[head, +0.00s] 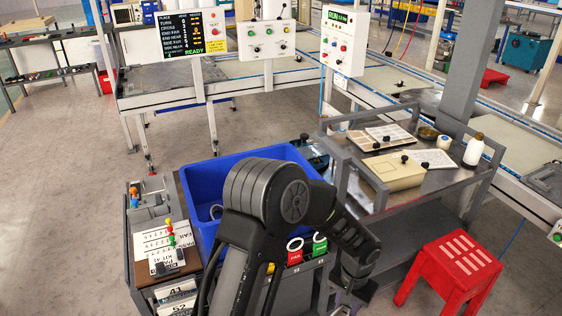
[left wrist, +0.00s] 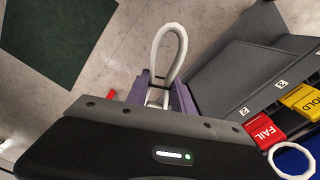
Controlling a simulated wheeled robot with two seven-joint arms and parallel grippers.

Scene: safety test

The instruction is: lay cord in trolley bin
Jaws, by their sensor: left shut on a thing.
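The blue trolley bin (head: 195,200) sits on a dark trolley (head: 135,265) in the head view. My left arm covers much of its front and inside. A pale curved thing (head: 215,212) shows inside it, too small to name. In the left wrist view, my left gripper (left wrist: 158,88) is shut on a white cord (left wrist: 183,45), whose loop sticks out beyond the purple fingers. Floor shows behind the loop, with the trolley's side to the right. In the head view the wrist hangs low, right of the bin and outside it; the fingertips are hard to make out. My right gripper is not in view.
A red FAIL tag (head: 294,257) and a green tag (head: 319,245), each by a white ring, are on the trolley's side. A metal cart (head: 440,190) with boxes and a bottle (head: 473,150) stands right. A red stool (head: 450,268) stands front right. Floor is clear left.

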